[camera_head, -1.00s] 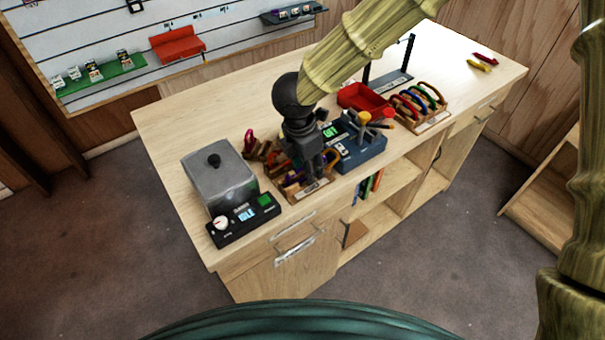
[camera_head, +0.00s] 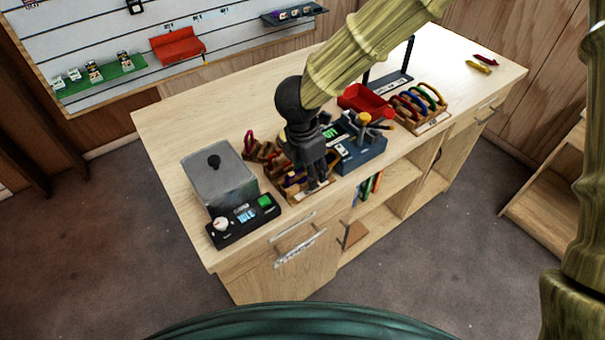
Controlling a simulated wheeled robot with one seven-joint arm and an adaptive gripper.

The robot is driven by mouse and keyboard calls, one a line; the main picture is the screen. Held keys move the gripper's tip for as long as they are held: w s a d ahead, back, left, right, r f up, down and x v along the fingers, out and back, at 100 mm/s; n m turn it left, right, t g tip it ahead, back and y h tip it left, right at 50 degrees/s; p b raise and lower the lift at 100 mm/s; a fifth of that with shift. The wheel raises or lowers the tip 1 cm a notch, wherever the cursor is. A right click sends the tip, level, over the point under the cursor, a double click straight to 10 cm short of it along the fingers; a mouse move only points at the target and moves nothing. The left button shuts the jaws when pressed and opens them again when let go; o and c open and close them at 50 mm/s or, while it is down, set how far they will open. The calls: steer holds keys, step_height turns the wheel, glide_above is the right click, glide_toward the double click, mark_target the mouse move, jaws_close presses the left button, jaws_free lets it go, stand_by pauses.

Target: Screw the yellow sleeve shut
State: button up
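My gripper (camera_head: 317,178) points down over a small wooden rack (camera_head: 317,193) at the front edge of the workbench. The rack holds several coloured carabiners, with purple, orange and yellowish parts showing beside my fingers. My gripper hides much of the rack, and I cannot make out the yellow sleeve or its thread. The fingertips are small and dark, so I cannot tell whether they are open, shut or touching a carabiner.
A grey lidded box with a control panel (camera_head: 243,220) stands left of the rack. A blue device (camera_head: 362,155) with upright tools stands close on the right. Beyond are a red tray (camera_head: 364,99) and another carabiner rack (camera_head: 433,124). The bench's back left is clear.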

steer(key=shift+s+d, duration=0.1)
steer(key=shift+s, duration=0.05)
steer(key=shift+r+p, duration=1.05)
steer(key=shift+r, duration=0.3)
stand_by(0.4)
steer(key=shift+w+a+r, duration=0.1)
steer(key=shift+w+a, duration=0.15)
steer(key=shift+w, duration=0.2)
steer(key=shift+w+a, duration=0.2)
steer(key=shift+d+f+b, duration=0.1)
steer(key=shift+f+b, duration=0.6)
steer(key=shift+f, duration=0.8)
steer(key=shift+s+d, duration=0.45)
steer(key=shift+s, duration=0.15)
